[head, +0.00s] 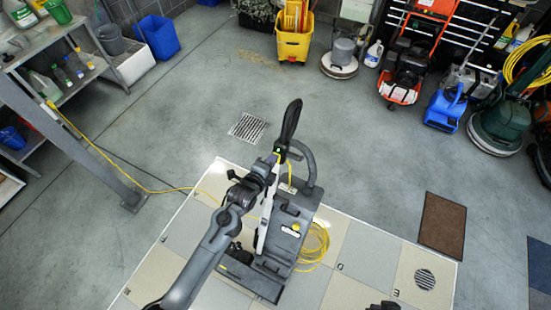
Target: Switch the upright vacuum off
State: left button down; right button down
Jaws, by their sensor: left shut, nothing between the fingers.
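The upright vacuum (287,228) stands on the tiled pad, grey and black, with its dark handle (290,122) pointing up and away. A small green light shows on the upper body, just below the handle. My left arm reaches in from the bottom left. Its gripper (276,160) is shut and empty, right by the green light at the base of the handle. Whether it touches the vacuum cannot be told, and the arm hides part of the vacuum's left side. The switch itself is too small to make out. My right gripper is not seen clearly.
A yellow cord (314,246) lies coiled right of the vacuum, and another stretch runs left to the shelf (75,100). A floor drain (248,127) and a brown mat (442,224) lie nearby. A yellow mop bucket (293,46) and machines line the back. The middle floor is clear.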

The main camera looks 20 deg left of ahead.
pick_arm(q)
jog(key=shift+w+f, duration=0.2)
jog(key=shift+w, duration=0.2)
dwell(0.5)
jog(key=p+v, duration=0.5)
jog(key=v, duration=0.1)
jog(key=shift+p, duration=0.3)
dwell(0.6)
